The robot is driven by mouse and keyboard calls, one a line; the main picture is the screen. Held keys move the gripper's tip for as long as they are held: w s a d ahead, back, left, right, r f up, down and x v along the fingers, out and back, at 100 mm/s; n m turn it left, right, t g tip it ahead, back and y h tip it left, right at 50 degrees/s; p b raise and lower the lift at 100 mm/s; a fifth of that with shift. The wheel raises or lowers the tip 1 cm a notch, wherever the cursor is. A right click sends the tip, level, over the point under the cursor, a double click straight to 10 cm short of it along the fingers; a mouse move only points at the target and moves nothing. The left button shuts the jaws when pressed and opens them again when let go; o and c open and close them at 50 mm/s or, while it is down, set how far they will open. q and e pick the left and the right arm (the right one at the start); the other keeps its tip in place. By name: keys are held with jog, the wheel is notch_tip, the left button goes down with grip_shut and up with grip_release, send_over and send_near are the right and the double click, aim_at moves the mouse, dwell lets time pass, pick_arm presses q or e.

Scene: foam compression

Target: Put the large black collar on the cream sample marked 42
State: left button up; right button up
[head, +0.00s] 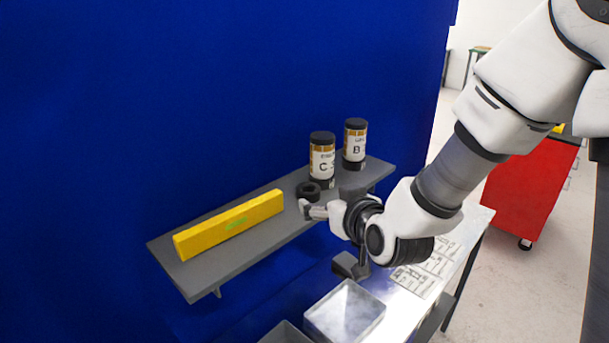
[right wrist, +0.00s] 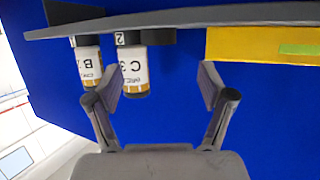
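A black ring-shaped collar (head: 308,190) lies on the grey shelf (head: 225,255), between the yellow bar and the jar marked C; it also shows in the right wrist view (right wrist: 158,37). A small white tag with a 2 is beside it there; I cannot tell what bears it. My right gripper (head: 308,209) is at the shelf's front edge, close to the collar. In the right wrist view its fingers (right wrist: 160,82) are apart with nothing between them. I cannot make out a cream sample marked 42. My left gripper is out of view.
The yellow bar (head: 230,225) and jars C (head: 321,162) and B (head: 355,145) stand on the shelf against a blue wall (head: 200,90). Below are an open grey bin (head: 345,312), a dark object (head: 345,264) and printed sheets (head: 425,272). A red cabinet (head: 530,190) stands right.

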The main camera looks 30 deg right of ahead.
jog(key=p, duration=0.3)
send_near(305, 187)
jog(key=shift+w+a+f, duration=0.2)
jog(key=shift+w+a, duration=0.05)
jog(key=shift+w, duration=0.35)
jog(key=shift+w+a+f, duration=0.15)
jog(key=shift+w+a, duration=0.1)
jog(key=shift+w, duration=0.4)
jog(key=shift+p, duration=0.4)
jog(key=shift+w+d+r+p, duration=0.1)
jog(key=shift+w+d+p, duration=0.55)
jog(key=shift+p, duration=0.55)
jog(key=x, duration=0.3)
jog(key=shift+d+f+p, duration=0.15)
jog(key=shift+f+p, duration=0.15)
jog(key=shift+f, duration=0.05)
jog(key=shift+w+f, duration=0.2)
jog(key=shift+s+a+r, duration=0.1)
jog(key=shift+s+a, duration=0.05)
jog(key=shift+a, duration=0.05)
jog(key=shift+c, duration=1)
jog(key=shift+s, duration=0.1)
jog(key=c, duration=1.1)
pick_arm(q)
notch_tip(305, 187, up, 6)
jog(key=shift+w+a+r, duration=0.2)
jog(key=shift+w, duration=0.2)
